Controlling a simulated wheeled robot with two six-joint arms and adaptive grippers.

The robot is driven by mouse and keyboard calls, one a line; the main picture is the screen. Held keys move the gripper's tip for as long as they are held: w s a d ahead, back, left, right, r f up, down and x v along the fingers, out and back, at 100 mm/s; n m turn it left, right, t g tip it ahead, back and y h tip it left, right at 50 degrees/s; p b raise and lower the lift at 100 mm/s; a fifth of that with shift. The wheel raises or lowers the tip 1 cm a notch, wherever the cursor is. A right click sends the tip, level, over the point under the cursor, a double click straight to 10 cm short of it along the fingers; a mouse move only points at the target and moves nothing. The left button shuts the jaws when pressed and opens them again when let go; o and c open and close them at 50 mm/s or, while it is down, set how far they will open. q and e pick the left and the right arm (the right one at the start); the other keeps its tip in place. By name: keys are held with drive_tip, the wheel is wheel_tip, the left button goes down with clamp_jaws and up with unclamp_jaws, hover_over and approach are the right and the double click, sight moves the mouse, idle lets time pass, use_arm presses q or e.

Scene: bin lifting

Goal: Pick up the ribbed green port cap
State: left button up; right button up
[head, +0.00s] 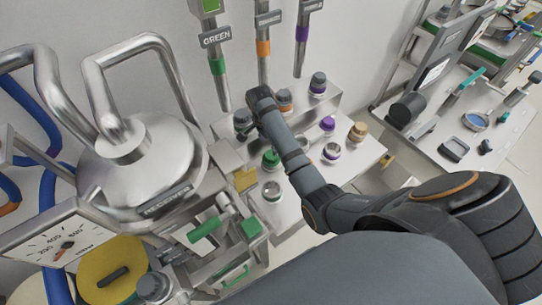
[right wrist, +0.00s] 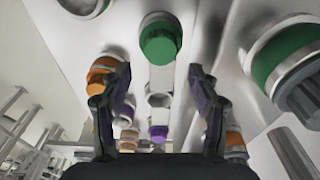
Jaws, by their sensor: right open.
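A green cap (head: 270,160) sits on a light fitting on the pale bench, below my right gripper in the head view. In the right wrist view, a green cap (right wrist: 160,43) with a ribbed side shows ahead of the jaws, between and beyond the fingertips. My right gripper (head: 258,104) reaches over the bench from the lower right; my own arm hides part of the bench. In the right wrist view, the right gripper (right wrist: 153,78) has its two dark fingers wide apart, with nothing held between them. My left gripper is not in view.
Dark-capped ports with orange (head: 285,98) and purple bands stand on a raised step. A purple cap (head: 327,124) and a tan cap (head: 358,130) are on the bench. A large steel vessel (head: 140,165) stands left. Labelled pipes (head: 218,65) hang behind.

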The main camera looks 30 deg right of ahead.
sight(271, 154)
drive_tip(key=shift+d+f, duration=0.1)
drive_tip(key=shift+f, duration=0.45)
drive_tip(key=shift+w+f, duration=0.15)
drive_tip(key=shift+f, duration=0.2)
drive_tip(key=shift+w+f, duration=0.15)
drive_tip(key=shift+f, duration=0.05)
drive_tip(key=f, duration=0.1)
drive_tip(key=f+p, duration=0.1)
drive_tip(key=f, duration=0.1)
drive_tip(key=f+p, duration=0.1)
drive_tip(key=shift+s+d+f, duration=0.2)
drive_tip(key=shift+s+d, duration=0.05)
drive_tip(key=shift+d, duration=0.1)
drive_tip(key=shift+f, duration=0.25)
drive_tip(key=shift+w+f, duration=0.1)
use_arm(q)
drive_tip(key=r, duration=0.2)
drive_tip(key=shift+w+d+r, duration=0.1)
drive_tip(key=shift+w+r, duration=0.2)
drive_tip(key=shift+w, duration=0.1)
use_arm(e)
drive_tip(key=c, duration=1.2)
